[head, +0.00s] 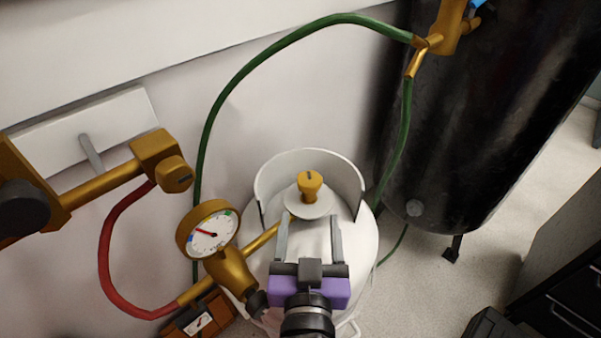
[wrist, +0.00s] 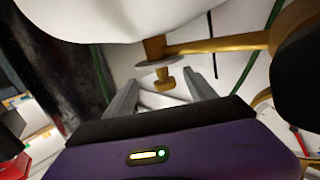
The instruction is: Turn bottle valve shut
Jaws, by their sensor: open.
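The white gas bottle (head: 350,240) stands on the floor, with a raised white collar (head: 268,180) around its top. Its brass valve knob (head: 310,184) sits upright above a pale round disc (head: 322,207). My gripper (head: 309,218) is open, its two grey fingers apart and pointing at the valve from the near side. In the wrist view the valve knob (wrist: 165,79) appears between the lines of the two fingertips (wrist: 163,83), with nothing gripped. Whether the fingers reach alongside the knob I cannot tell.
A brass regulator with a round gauge (head: 211,231) stands close left of my gripper. A red hose (head: 105,250) and a green hose (head: 205,130) loop around. A tall black tank (head: 480,120) stands at right. Pale floor (head: 440,280) is free between bottle and dark cabinet (head: 565,280).

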